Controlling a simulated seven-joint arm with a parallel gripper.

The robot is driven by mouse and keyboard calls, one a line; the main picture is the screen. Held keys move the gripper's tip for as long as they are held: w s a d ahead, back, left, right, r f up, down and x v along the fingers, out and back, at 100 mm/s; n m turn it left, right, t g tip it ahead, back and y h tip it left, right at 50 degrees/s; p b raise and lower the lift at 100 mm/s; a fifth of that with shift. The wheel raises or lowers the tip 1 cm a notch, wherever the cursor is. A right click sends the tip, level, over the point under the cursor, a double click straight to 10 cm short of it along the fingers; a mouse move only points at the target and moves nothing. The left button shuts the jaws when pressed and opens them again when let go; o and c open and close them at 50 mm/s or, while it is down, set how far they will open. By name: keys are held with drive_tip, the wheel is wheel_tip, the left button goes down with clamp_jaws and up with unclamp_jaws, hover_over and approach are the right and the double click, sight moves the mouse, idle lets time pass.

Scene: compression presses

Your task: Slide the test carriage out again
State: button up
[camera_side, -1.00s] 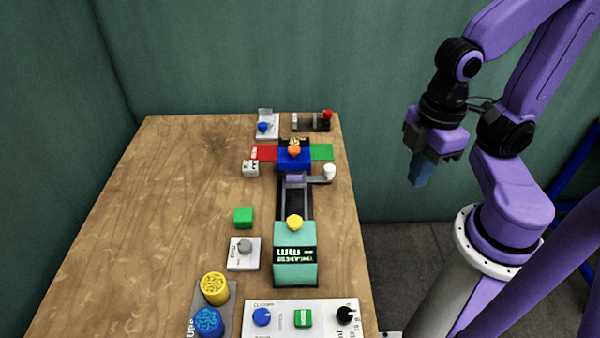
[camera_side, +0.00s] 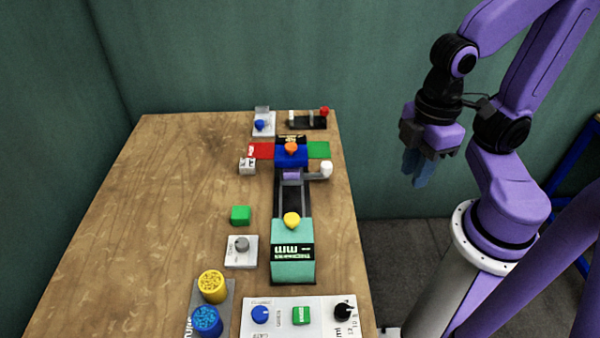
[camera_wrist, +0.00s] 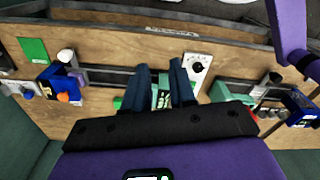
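My gripper (camera_side: 418,178) hangs in the air right of the table in the side view, well apart from everything on it. Its two blue fingers show in the wrist view (camera_wrist: 160,78) with an empty gap between them. A blue block with an orange knob (camera_side: 291,155) sits at the far end of a dark rail track (camera_side: 292,202), between a red plate (camera_side: 261,150) and a green plate (camera_side: 318,150). A small purple block (camera_side: 291,175) lies just in front of it. A teal box with a yellow knob (camera_side: 293,262) stands at the near end. I cannot tell which part is the test carriage.
A white-topped post (camera_side: 326,169) stands right of the track. A green cube (camera_side: 240,215), a grey-knob plate (camera_side: 241,252), yellow and blue cylinders and a white control panel (camera_side: 281,318) lie nearer. The wrist view shows a second teal box (camera_wrist: 225,92). The table's left side is clear.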

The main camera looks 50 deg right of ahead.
sight(320, 176)
drive_tip(key=o, duration=0.5)
drive_tip(key=shift+w+f+m, duration=0.1)
drive_tip(key=shift+w+m, duration=0.1)
drive_tip(key=shift+m, duration=0.1)
drive_tip(key=w+d+f+m+g+y, duration=0.1)
drive_tip(key=w+f+m+g, duration=0.3)
drive_tip(key=m, duration=0.5)
drive_tip(key=w+g, duration=0.2)
drive_tip(key=shift+w+d+f+m, duration=0.2)
drive_tip(key=shift+w+f+m, duration=0.1)
drive_tip(key=shift+w+f, duration=0.1)
drive_tip(key=w+d+f+m+g+y, duration=0.1)
drive_tip(key=w+d+f+m+y, duration=0.45)
drive_tip(key=w+m+y, duration=0.3)
drive_tip(key=w+d+f+m+t+y, duration=0.2)
drive_tip(key=d+f+m+t+y, duration=0.1)
drive_tip(key=d+f+m+t, duration=0.45)
drive_tip(key=w+d+f+m+t+y, duration=0.25)
drive_tip(key=d+f+m+t, duration=0.25)
drive_tip(key=d+m+t, duration=0.4)
drive_tip(key=shift+m+g, duration=0.35)
drive_tip(key=shift+m, duration=0.35)
drive_tip(key=x, duration=1.6)
drive_tip(key=shift+a+f, duration=0.1)
drive_tip(key=shift+a, duration=0.3)
